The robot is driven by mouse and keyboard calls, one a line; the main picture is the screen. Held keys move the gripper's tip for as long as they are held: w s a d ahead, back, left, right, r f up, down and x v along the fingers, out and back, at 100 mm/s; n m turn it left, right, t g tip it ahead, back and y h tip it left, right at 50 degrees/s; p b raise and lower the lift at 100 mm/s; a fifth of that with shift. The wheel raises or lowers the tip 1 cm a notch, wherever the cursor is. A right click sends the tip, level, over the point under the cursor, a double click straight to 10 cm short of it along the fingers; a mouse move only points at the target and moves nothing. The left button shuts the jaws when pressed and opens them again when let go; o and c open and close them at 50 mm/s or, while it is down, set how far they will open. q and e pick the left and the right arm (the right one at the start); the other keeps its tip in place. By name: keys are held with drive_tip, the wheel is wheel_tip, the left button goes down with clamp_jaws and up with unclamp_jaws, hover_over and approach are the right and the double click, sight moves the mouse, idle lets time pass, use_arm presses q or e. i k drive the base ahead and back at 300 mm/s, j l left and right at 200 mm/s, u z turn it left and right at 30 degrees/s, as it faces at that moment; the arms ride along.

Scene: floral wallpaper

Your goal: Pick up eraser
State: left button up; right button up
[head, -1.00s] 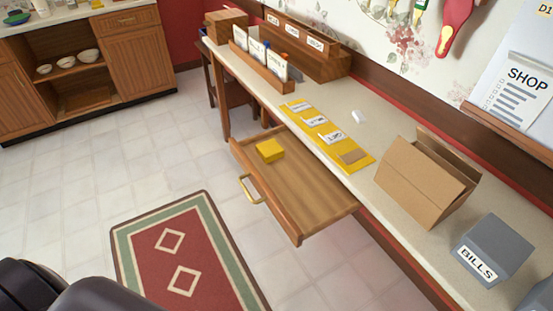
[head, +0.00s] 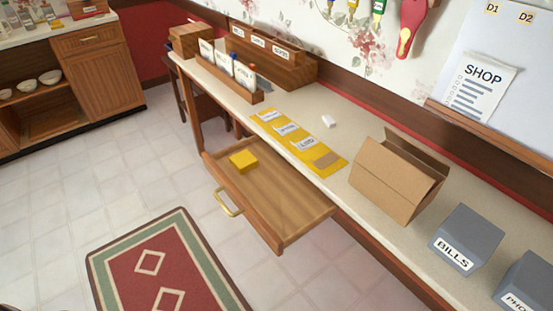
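A small white block (head: 328,121), which looks like the eraser, lies on the pale desk top (head: 362,143), behind a yellow strip (head: 293,141) with white labels. It is clear of the strip and nothing covers it. Neither of my grippers is in view, so their distance from the block does not show.
The desk drawer (head: 285,190) is pulled out, with a yellow block (head: 243,160) inside. An open cardboard box (head: 392,181) and a grey BILLS box (head: 466,240) stand on the right of the desk. A wooden file holder (head: 226,76) stands at the left. A rug (head: 165,265) lies on open floor.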

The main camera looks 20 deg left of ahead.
sight(329, 121)
drive_tip(key=i+j+z, duration=0.2)
drive_tip(key=j, duration=0.3)
drive_tip(key=i+j+z, duration=0.1)
drive_tip(key=j+z, duration=0.15)
drive_tip(key=j, duration=0.2)
drive_tip(key=i+j+z, duration=0.2)
drive_tip(key=j, duration=0.35)
drive_tip(key=j+z, duration=0.25)
drive_tip(key=j, duration=0.25)
